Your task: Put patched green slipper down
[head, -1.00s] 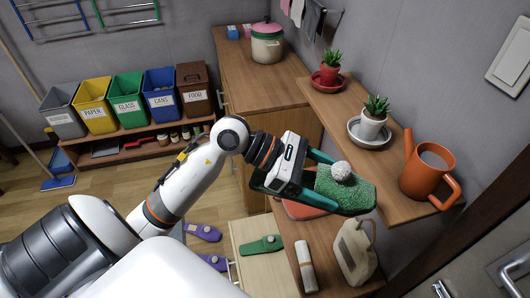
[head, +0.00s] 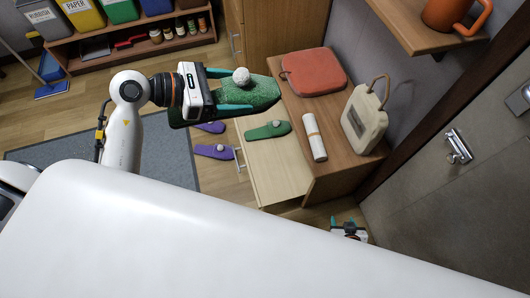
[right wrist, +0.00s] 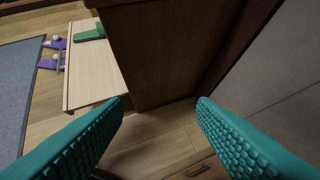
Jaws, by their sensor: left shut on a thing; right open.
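A fuzzy green slipper (head: 262,92) with a white pompom is held level in the air by my left gripper (head: 238,91), whose teal fingers are shut along its sides. I cannot make out a patch on it. A second green slipper (head: 268,130) with a grey knob lies on a pale wooden drawer (head: 275,175) below and right of the held one; it also shows in the right wrist view (right wrist: 90,33). My right gripper (right wrist: 160,102) is open and empty, low beside the dark cabinet; only a small part of it (head: 350,231) shows in the head view.
Two purple slippers (head: 214,151) lie on the floor left of the drawer, near a grey mat (head: 60,150). The wooden bench top holds a red cushion (head: 313,72), a rolled paper (head: 314,138) and a beige bag-like object (head: 364,118). A shelf (head: 410,30) overhangs at upper right.

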